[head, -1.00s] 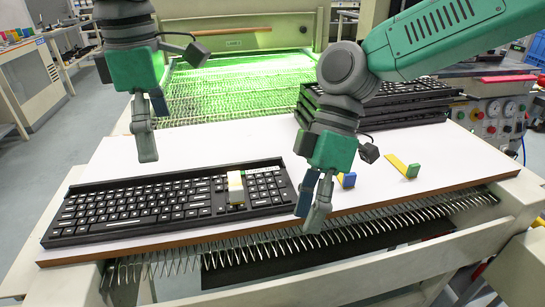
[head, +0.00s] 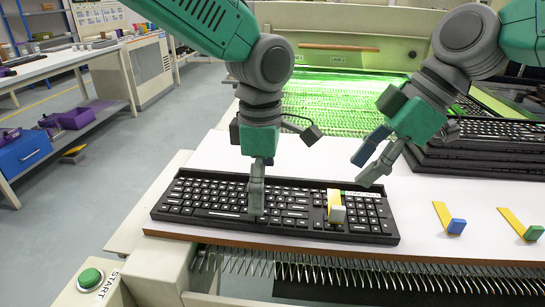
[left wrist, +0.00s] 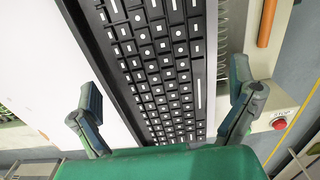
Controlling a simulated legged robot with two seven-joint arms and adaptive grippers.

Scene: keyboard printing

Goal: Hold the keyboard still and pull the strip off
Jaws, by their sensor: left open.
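The black keyboard (head: 230,200) lies flat on the white table top near its front edge. A yellow strip (head: 333,200) with a pale block at its end (head: 338,214) lies across the keyboard's right part. My left gripper (head: 257,208) points straight down over the middle keys; whether it touches them I cannot tell. In the left wrist view its open fingers (left wrist: 165,115) stand apart on either side of the keyboard (left wrist: 170,75). My right gripper (head: 361,172) is tilted down-left, open and empty, just above and behind the strip, apart from it.
Two more yellow strips, with a blue block (head: 456,226) and a green block (head: 533,233), lie on the table at right. Stacked keyboards (head: 475,150) stand behind them. Metal pins (head: 350,270) line the front edge. A green START button (head: 90,278) is at lower left.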

